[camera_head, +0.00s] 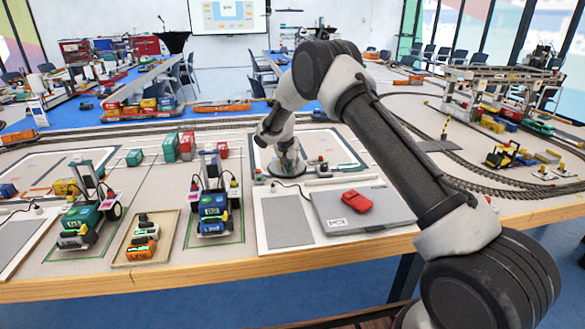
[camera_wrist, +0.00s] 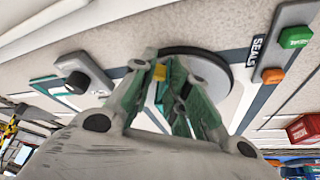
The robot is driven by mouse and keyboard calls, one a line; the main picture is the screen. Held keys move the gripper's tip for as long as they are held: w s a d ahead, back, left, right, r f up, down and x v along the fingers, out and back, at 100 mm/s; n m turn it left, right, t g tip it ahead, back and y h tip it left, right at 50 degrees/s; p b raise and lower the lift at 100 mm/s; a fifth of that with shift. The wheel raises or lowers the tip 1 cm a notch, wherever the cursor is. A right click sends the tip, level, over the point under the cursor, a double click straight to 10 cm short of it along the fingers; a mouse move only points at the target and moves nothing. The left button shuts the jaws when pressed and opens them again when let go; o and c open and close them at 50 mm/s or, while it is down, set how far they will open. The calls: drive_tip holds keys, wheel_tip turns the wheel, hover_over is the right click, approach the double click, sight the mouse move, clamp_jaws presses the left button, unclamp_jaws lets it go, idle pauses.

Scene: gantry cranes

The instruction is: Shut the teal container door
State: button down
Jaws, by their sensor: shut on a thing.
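My gripper (camera_head: 287,168) reaches down to a round grey disc (camera_head: 272,170) near the middle of the table. In the wrist view, the fingers of my gripper (camera_wrist: 162,72) look green and are close together over the disc (camera_wrist: 212,70). A small yellow piece (camera_wrist: 159,72) shows between the fingertips, and the fingers are shut on it. What it belongs to is hidden by the fingers. A teal container (camera_head: 170,148) stands behind and to the left of my gripper, beside a red one. I cannot make out a teal container door in either view.
A grey case (camera_head: 350,218) with a red object (camera_head: 357,201) lies on the table in front of my gripper. Green (camera_wrist: 295,37) and orange (camera_wrist: 273,76) blocks lie by the "SEALS" label.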

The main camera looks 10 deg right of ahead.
idle(0.5)
drive_tip(key=c, duration=1.4)
unclamp_jaws()
drive_tip(key=shift+c, duration=0.2)
drive_tip(key=shift+r, duration=0.1)
drive_tip(key=shift+a+r, duration=0.1)
drive_tip(key=shift+r, duration=0.15)
drive_tip(key=v, duration=0.7)
drive_tip(key=shift+s, duration=0.2)
drive_tip(key=shift+r, duration=0.1)
